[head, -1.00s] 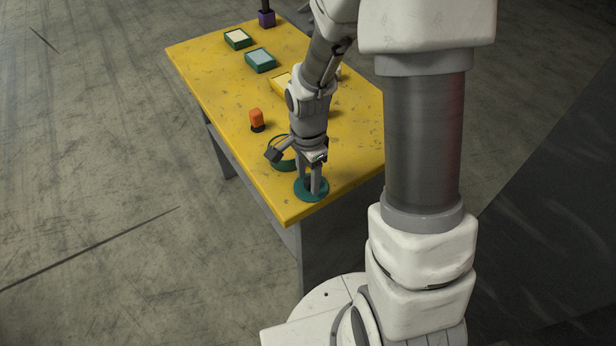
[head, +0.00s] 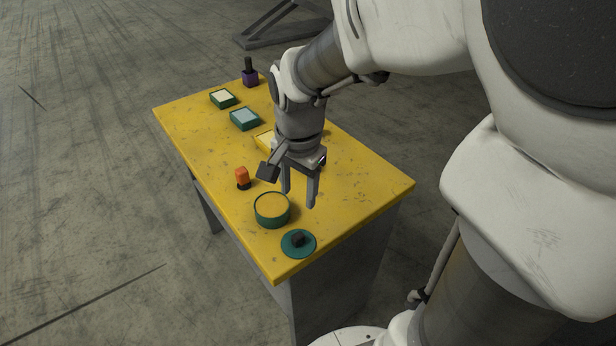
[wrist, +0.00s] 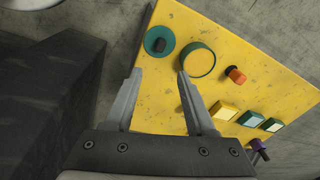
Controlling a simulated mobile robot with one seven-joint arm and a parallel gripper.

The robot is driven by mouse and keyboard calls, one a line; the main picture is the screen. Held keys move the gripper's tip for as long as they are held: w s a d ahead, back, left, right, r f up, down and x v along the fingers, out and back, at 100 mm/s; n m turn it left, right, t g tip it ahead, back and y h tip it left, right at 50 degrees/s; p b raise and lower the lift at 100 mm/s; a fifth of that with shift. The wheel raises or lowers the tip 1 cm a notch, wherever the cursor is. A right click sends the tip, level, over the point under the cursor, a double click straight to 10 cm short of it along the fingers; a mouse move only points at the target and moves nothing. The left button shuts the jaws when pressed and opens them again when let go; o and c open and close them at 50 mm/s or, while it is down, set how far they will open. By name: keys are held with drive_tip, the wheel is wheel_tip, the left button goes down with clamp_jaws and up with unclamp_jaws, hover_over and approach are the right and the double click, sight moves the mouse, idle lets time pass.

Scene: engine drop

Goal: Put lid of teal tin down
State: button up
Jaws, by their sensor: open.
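The teal lid (head: 298,244) with its dark knob lies flat on the yellow table near its front corner. It also shows in the wrist view (wrist: 160,40). The round teal tin (head: 272,209) stands open beside it, and its inside looks yellow like the table; it shows in the wrist view too (wrist: 198,61). My gripper (head: 298,205) is open and empty, raised above the table and apart from both the lid and the tin. In the wrist view the two fingers (wrist: 158,78) are spread with nothing between them.
On the yellow table (head: 345,190) are an orange object (head: 242,177) on a dark base, a yellow block (head: 265,140) partly behind my arm, a light-blue-topped green box (head: 244,118), a cream-topped green box (head: 222,98) and a purple object (head: 250,76). The table's right front area is clear.

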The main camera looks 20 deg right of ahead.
drive_tip(key=s+r+n+t, duration=0.4)
drive_tip(key=s+r+n, duration=0.5)
drive_tip(key=s+n, duration=0.1)
drive_tip(key=shift+s+d+r+n, duration=0.2)
drive_tip(key=shift+s+r+n, duration=0.2)
drive_tip(key=shift+s, duration=0.15)
idle(0.9)
